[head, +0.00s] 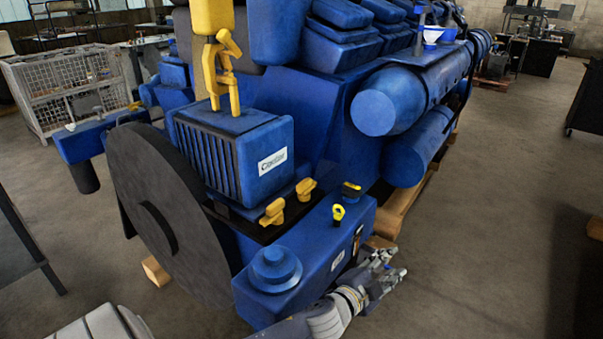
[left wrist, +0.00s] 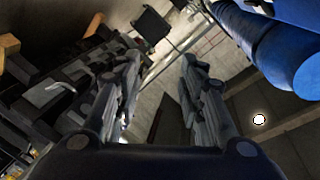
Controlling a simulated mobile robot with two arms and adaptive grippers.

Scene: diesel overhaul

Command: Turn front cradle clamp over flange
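Two yellow clamps stand on the dark ledge beside the ribbed blue box, a nearer one (head: 273,212) and a farther one (head: 305,188). I cannot tell which is the front cradle clamp, nor a flange for sure. My left gripper (head: 385,272) is low at the right side of the blue engine block, beyond its front corner and apart from both clamps. In the left wrist view the left gripper (left wrist: 160,65) has its two fingers spread with nothing between them. My right gripper is not in view.
A large dark disc (head: 165,215) stands at the engine's front. A yellow hook (head: 222,70) hangs onto the ribbed blue box (head: 262,160). A yellow ring handle (head: 338,211) and a black-yellow cap (head: 351,190) stand on the block. Floor (head: 490,220) at the right is clear.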

